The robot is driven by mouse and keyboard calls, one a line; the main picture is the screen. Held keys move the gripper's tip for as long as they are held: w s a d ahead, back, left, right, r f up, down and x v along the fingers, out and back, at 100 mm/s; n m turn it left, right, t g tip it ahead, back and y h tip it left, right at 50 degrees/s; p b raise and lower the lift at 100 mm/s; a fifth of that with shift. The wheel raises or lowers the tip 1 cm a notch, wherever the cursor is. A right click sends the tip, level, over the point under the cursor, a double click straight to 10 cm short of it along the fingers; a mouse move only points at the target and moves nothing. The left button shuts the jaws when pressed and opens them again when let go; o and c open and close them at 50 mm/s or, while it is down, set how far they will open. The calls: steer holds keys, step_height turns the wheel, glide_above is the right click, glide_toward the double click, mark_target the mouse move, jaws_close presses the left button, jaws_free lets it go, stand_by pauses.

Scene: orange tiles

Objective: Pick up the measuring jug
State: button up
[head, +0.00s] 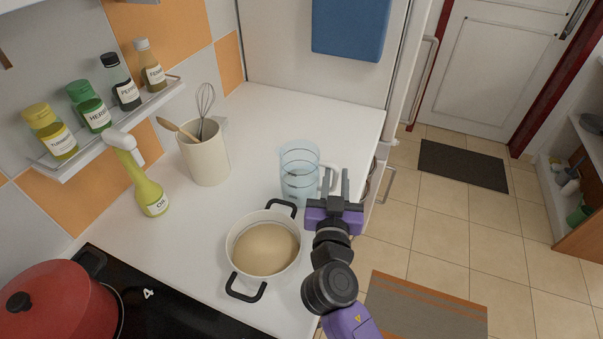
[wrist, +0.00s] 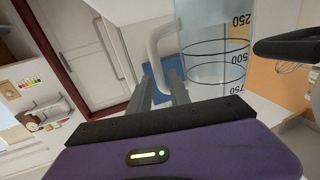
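The measuring jug (head: 298,172) is clear, bluish and upright on the white counter, with a white handle on its right side. In the wrist view the jug (wrist: 210,65) shows volume marks, and its white handle (wrist: 153,48) is just ahead of my fingers. My gripper (head: 335,182) is beside the jug's handle, on its right. In the wrist view my gripper (wrist: 158,80) has its two fingers apart with a gap between them, and the handle's lower end appears close to the gap. I cannot tell whether the fingers touch the handle.
A white pot (head: 240,225) with black handles stands just in front of the jug. A utensil crock (head: 207,158) and a yellow oil bottle (head: 150,190) stand to the left. A red pot (head: 60,305) sits on the black hob. The counter (head: 345,115) behind the jug is clear.

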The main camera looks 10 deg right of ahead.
steer(key=shift+x, duration=0.9)
jaws_close()
steer(key=shift+r, duration=0.1)
stand_by(0.7)
